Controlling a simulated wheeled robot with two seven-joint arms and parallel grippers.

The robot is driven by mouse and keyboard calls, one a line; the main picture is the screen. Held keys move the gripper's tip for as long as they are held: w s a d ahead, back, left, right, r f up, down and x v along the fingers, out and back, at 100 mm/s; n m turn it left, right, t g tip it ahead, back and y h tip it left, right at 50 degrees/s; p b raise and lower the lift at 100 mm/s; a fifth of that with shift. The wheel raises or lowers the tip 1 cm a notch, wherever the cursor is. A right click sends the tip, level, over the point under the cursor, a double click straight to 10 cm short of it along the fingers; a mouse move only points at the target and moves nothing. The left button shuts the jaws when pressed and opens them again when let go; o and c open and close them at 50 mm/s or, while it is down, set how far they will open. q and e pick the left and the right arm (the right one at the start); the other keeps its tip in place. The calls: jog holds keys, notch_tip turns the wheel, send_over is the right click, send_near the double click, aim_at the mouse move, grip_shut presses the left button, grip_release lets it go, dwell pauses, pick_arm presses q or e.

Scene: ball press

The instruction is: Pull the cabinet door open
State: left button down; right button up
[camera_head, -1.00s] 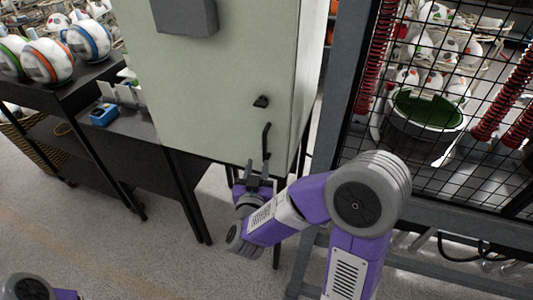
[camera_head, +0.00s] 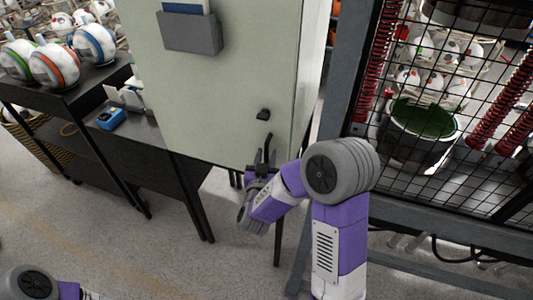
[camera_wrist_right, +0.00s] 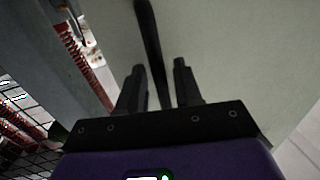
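The cabinet door (camera_head: 225,90) is a pale grey-green panel that looks shut in the head view. Its black bar handle (camera_head: 268,142) hangs near the lower right edge, below a small black latch knob (camera_head: 263,114). My right gripper (camera_head: 262,157) is at the handle's lower part. In the right wrist view, the handle (camera_wrist_right: 150,45) runs down between the two spread fingers of my right gripper (camera_wrist_right: 158,78), with a gap visible on both sides. The fingers are open around it and do not look clamped. My left gripper is out of view; only part of that arm shows at lower left.
A grey holder (camera_head: 190,34) is fixed high on the door. A black shelf (camera_head: 75,95) with white balls stands to the left. A wire-mesh cage (camera_head: 450,130) with a grey frame stands close on the right. The floor in front is clear.

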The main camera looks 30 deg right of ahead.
jog(key=shift+w+d, duration=0.2)
jog(key=shift+w, duration=0.05)
jog(key=shift+c, duration=0.4)
grip_shut()
